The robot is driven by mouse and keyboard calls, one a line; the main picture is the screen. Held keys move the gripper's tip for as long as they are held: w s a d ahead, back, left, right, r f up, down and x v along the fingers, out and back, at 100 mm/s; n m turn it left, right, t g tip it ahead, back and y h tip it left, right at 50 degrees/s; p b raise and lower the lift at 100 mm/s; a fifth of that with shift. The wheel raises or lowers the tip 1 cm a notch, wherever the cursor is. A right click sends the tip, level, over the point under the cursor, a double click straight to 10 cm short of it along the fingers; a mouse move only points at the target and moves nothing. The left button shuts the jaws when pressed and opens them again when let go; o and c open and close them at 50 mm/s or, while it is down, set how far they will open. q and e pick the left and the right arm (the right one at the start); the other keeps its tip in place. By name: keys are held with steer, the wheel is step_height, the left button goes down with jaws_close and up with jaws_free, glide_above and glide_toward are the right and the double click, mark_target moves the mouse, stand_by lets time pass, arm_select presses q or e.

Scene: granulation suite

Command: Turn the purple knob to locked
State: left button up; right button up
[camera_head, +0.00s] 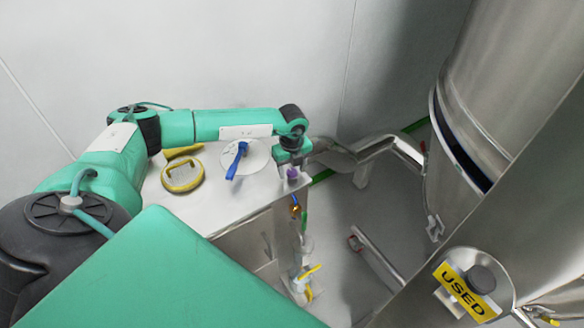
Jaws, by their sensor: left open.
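The purple knob (292,174) is a small shape at the right edge of the steel cabinet top. My left gripper (293,165) is at the end of the green arm, right over the knob and close to it. Its jaws are open. The gripper body hides part of the knob, and I cannot tell whether the fingers touch it or which way the knob is turned. My right gripper is not in view.
A blue lever (237,162) on a white round plate and a yellow-rimmed round fitting (182,176) sit on the cabinet top (223,208). Steel pipes (385,150) and a large vessel (490,90) stand at right. A yellow USED sign (465,291) is lower right.

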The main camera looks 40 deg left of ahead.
arm_select(q)
steer(key=shift+c, duration=0.4)
steer(key=c, duration=0.9)
